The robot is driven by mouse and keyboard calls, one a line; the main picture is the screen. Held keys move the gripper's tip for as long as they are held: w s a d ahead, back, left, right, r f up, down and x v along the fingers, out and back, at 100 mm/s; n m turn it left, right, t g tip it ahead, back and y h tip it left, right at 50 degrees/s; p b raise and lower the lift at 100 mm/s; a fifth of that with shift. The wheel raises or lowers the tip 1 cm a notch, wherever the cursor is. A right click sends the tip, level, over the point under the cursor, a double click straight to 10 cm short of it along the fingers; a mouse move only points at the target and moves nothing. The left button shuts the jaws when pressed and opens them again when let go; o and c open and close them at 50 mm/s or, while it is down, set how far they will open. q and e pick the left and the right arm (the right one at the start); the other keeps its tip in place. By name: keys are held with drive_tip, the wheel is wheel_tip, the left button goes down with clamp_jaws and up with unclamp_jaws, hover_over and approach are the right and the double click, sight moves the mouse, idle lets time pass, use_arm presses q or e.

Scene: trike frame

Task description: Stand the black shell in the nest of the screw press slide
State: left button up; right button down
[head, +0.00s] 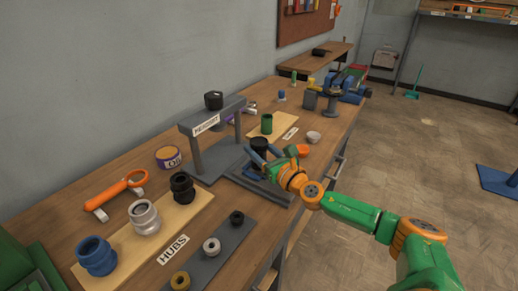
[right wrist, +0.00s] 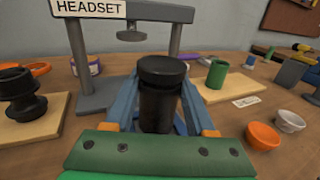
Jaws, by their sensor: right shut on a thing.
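The black shell (right wrist: 161,95) stands upright between the blue fingers of my right gripper (right wrist: 160,95) in the right wrist view. In the head view the black shell (head: 260,144) shows its top above my right gripper (head: 258,157), which is shut on it in front of the press. The grey screw press (head: 213,122), labelled HEADSET, stands behind it; its frame (right wrist: 130,20) also shows in the right wrist view. Its slide (head: 262,187) juts toward the bench front below the gripper. The nest is hidden, and I cannot tell whether the shell touches it. My left gripper is out of view.
A board with blue, silver and black hubs (head: 145,217) and a grey strip of rings (head: 212,246) lie left of the press. A green shell (head: 267,123) stands on a board behind. Orange (head: 302,150) and white (head: 313,137) bowls sit right of the gripper.

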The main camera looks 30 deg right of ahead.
sight(264, 157)
drive_tip(key=shift+f+b, duration=0.65)
drive_tip(key=shift+f, duration=0.15)
drive_tip(key=shift+c, duration=0.8)
unclamp_jaws()
drive_tip(key=shift+r, duration=0.15)
drive_tip(key=shift+s, duration=0.1)
drive_tip(key=shift+s, duration=0.15)
drive_tip(key=s, duration=0.2)
drive_tip(key=s+b, duration=0.1)
drive_tip(key=s, duration=0.2)
drive_tip(key=shift+s+d+f, duration=0.1)
drive_tip(key=shift+s+f, duration=0.1)
drive_tip(key=shift+s, duration=0.15)
drive_tip(key=shift+s+r, duration=0.15)
drive_tip(key=shift+s, duration=0.35)
